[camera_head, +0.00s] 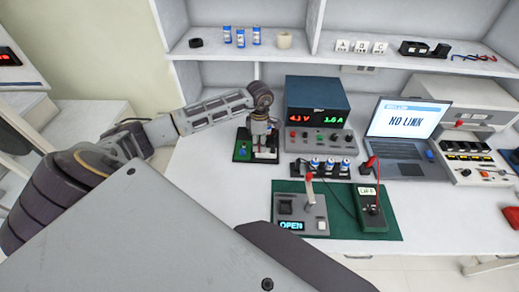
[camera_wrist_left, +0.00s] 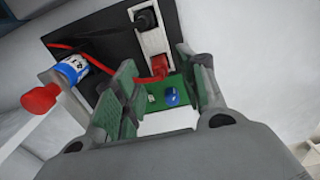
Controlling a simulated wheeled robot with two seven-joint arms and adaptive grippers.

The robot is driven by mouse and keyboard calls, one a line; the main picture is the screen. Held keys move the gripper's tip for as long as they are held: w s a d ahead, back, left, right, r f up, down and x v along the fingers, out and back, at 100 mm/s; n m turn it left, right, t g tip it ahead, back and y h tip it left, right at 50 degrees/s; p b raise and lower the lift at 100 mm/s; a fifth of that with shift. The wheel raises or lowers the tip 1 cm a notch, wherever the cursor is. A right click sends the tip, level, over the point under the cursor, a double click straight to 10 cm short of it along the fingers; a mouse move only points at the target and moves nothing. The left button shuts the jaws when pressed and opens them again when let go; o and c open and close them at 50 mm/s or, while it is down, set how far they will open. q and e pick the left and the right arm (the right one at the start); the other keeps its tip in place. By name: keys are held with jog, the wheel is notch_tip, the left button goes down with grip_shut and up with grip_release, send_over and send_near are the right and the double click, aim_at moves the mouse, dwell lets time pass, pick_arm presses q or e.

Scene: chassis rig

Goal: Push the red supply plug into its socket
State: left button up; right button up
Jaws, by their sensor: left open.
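In the left wrist view a red plug (camera_wrist_left: 158,66) sits at a white socket strip (camera_wrist_left: 149,35), with a red cable running from it to the left. I cannot tell whether it is fully seated. My left gripper (camera_wrist_left: 163,92) is open, its green-padded fingers on either side of the view with the plug beyond and between them; no contact shows. A black plug (camera_wrist_left: 145,20) is in the strip above the red one. In the head view my left gripper (camera_head: 262,146) points down over a small dark stand with a green board (camera_head: 242,149), hiding the plug. My right gripper is not in view.
A power supply (camera_head: 319,107) reading 4.1 V and 1.6 A stands right of the gripper. A laptop (camera_head: 404,128) shows "NO LINK". A green mat (camera_head: 340,229) holds a box reading "OPEN" and a meter. A blue knob (camera_wrist_left: 171,98) shows near the plug.

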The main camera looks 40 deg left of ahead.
aim_at(259, 146)
pick_arm(q)
jog(key=shift+f, duration=0.95)
jog(key=c, duration=0.8)
grip_shut()
jog(key=shift+r, duration=0.6)
notch_tip(259, 146, up, 4)
jog(key=shift+r, duration=0.25)
notch_tip(259, 146, up, 3)
jog(key=shift+r+b, duration=0.1)
jog(key=shift+b, duration=0.25)
jog(key=shift+r, duration=0.5)
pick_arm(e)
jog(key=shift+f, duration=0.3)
